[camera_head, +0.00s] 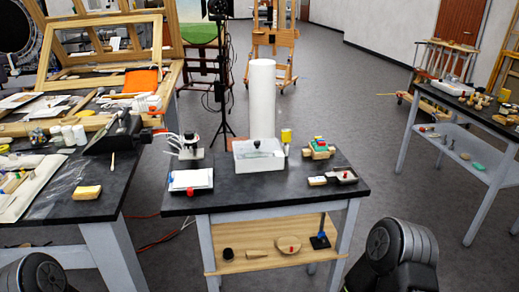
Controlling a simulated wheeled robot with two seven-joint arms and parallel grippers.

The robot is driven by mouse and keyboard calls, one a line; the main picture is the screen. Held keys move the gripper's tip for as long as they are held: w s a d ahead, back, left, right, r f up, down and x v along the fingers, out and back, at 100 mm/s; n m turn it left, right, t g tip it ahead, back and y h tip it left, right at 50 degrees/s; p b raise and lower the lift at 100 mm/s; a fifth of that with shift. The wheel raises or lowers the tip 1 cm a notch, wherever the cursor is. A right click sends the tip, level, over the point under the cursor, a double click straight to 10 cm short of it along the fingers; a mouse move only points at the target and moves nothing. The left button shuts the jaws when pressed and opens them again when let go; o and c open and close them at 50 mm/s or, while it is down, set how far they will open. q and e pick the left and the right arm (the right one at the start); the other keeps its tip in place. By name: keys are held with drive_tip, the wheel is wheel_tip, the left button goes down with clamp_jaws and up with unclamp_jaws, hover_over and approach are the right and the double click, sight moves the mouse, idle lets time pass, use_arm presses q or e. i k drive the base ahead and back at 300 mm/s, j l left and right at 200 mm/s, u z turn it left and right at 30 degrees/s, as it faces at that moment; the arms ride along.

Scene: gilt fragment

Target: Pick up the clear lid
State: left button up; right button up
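A white, partly see-through box (262,163) stands in the middle of the black-topped table. A small dark knob-like thing (257,143) shows at its top. A clear lid may lie across the box there, but its edges are too faint to tell. Neither of my grippers is in view. Only dark rounded parts of my arms show at the bottom left and bottom right corners, well short of the box and apart from it.
A tall white cylinder (262,98) stands behind the box. A white pad (192,180) lies left of it, a small colourful toy-like thing (319,149) right. The table's (262,194) front strip is bare. A cluttered table (70,205) stands left, another (478,118) right.

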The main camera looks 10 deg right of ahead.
sight(254, 148)
drive_tip(key=i+j+z, duration=0.2)
drive_tip(key=i+j, duration=0.4)
drive_tip(key=j+z, duration=0.1)
drive_tip(key=z, duration=1.55)
